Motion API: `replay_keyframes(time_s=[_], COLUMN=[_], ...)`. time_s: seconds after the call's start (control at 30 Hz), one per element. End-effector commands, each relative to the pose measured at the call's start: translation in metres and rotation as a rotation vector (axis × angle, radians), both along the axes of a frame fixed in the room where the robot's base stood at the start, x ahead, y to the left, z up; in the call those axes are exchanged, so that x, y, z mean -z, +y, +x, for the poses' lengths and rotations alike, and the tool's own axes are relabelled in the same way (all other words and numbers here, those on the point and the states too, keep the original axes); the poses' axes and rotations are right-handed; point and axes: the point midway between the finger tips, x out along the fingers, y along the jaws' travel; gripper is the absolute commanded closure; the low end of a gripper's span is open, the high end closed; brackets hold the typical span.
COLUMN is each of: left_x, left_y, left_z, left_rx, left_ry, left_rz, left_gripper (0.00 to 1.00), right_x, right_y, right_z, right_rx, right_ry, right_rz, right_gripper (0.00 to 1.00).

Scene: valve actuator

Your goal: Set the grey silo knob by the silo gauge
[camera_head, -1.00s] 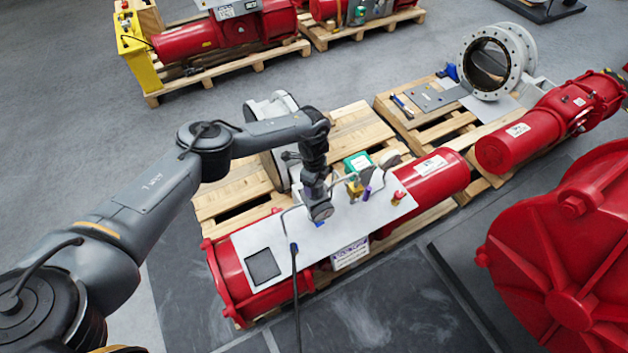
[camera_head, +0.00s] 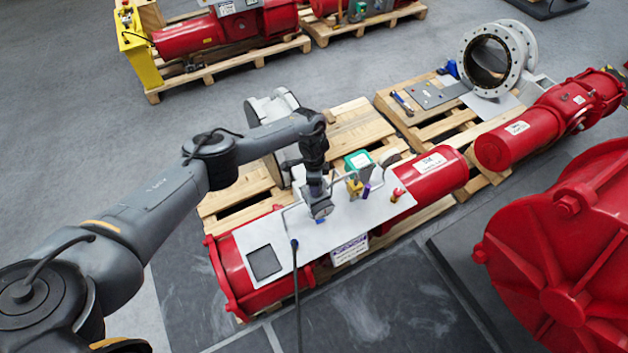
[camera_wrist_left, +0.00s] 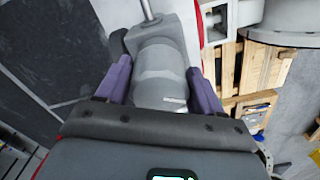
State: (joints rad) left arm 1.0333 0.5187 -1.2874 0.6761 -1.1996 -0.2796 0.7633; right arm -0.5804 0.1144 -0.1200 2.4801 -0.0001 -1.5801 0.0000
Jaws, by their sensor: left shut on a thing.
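In the left wrist view a grey, rounded knob (camera_wrist_left: 160,78) sits between the two purple fingers of my left gripper (camera_wrist_left: 157,68). The fingers are closed against its sides. A thin metal rod or pipe runs from its far end. In the head view my left gripper (camera_head: 319,203) points down over the pale panel (camera_head: 306,238) on the red actuator (camera_head: 431,181). There the knob is largely hidden by the gripper and wrist. I cannot make out a readable silo gauge. My right gripper is not in view.
A green box (camera_head: 358,160), a yellow fitting (camera_head: 354,185) and a red knob (camera_head: 398,194) stand right of the gripper. A dark cable (camera_head: 296,290) hangs over the panel's front. Wooden pallets (camera_head: 232,192) lie behind. A large red housing (camera_head: 562,262) stands at right.

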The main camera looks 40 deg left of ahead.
Motion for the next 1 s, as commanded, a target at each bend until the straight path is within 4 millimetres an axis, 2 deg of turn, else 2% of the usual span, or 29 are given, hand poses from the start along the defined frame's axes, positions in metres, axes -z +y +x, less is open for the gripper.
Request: replay_keyframes(time_s=[0.23,0.27,0.4,0.77,1.0], left_x=[-0.002,-0.002,-0.002,-0.004,-0.034], left_y=[-0.001,-0.001,-0.001,0.000,0.000], left_z=[0.001,0.001,0.001,0.001,0.001], left_rx=[0.003,0.003,0.003,0.003,0.004], left_ry=[0.000,0.000,-0.001,-0.001,-0.003], left_rz=[-0.003,-0.003,-0.002,-0.001,-0.001], left_gripper=[0.64,0.32,0.13,0.13,0.13], right_x=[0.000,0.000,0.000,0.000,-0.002], right_y=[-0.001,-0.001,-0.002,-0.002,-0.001], right_z=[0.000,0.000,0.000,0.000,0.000], right_rx=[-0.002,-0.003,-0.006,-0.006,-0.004], right_ry=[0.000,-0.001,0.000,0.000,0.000], right_rz=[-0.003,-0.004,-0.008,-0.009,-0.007], right_gripper=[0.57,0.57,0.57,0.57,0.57])
